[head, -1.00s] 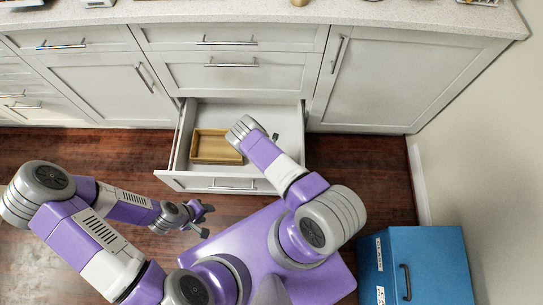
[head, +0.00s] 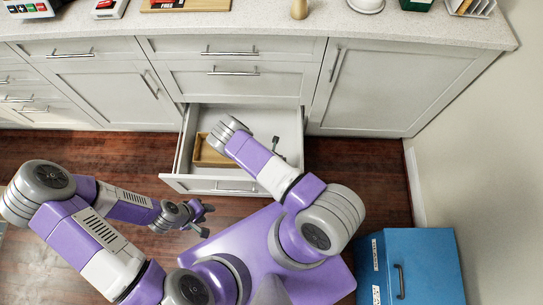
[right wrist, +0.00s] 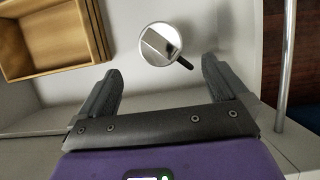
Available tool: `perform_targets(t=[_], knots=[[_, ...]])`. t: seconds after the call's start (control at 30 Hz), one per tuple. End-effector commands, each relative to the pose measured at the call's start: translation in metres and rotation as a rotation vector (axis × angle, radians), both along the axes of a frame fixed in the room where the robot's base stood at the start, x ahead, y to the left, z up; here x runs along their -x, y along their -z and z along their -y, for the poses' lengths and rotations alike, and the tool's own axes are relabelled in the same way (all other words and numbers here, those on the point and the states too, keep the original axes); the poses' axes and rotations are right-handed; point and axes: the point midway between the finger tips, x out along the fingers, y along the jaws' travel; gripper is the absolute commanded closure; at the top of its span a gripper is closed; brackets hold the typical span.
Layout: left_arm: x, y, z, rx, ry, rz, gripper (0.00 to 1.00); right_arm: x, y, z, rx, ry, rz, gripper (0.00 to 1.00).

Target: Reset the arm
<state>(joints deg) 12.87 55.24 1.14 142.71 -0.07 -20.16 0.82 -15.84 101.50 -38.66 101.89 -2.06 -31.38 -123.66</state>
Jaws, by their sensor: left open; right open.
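My right arm reaches over the open drawer (head: 173,184), and its forearm hides part of the drawer's inside in the head view. In the right wrist view my right gripper (right wrist: 161,66) is open with nothing between its fingers. A round shiny metal object (right wrist: 158,42) with a short dark handle lies just beyond the fingertips. My left gripper (head: 190,217) is open and empty, low in front of the drawer.
A wooden tray (head: 207,155) sits in the drawer's left part, and shows at upper left in the right wrist view (right wrist: 55,72). A blue cabinet (head: 425,265) stands at lower right beside the wall. The countertop (head: 240,25) holds several items. Floor is clear left of the drawer.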

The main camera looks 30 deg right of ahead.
Motion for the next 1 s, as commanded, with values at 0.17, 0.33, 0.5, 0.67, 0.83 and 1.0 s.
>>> perform_targets(t=[0.17,0.33,0.5,0.67,0.83,1.0], knots=[[0.0,-0.006,0.0,0.0,0.0,0.0,0.57,0.005,-0.013,-0.002,0.001,-0.001,-0.001,0.0],[0.0,-0.005,0.0,0.0,0.0,0.0,0.57,0.005,-0.013,-0.003,0.001,0.0,0.0,0.0],[0.0,-0.005,0.0,0.0,0.0,0.0,0.57,0.005,-0.013,-0.003,0.001,0.0,0.0,0.0],[0.0,-0.005,0.0,0.0,0.0,0.0,0.57,0.005,-0.013,-0.003,0.0,0.0,-0.001,0.0],[0.0,-0.01,0.0,0.0,0.0,0.0,0.57,0.005,-0.017,-0.003,0.0,0.0,-0.001,0.0],[0.0,-0.04,0.0,0.0,0.0,0.0,0.57,0.005,-0.047,-0.003,0.001,0.0,0.0,0.0]])
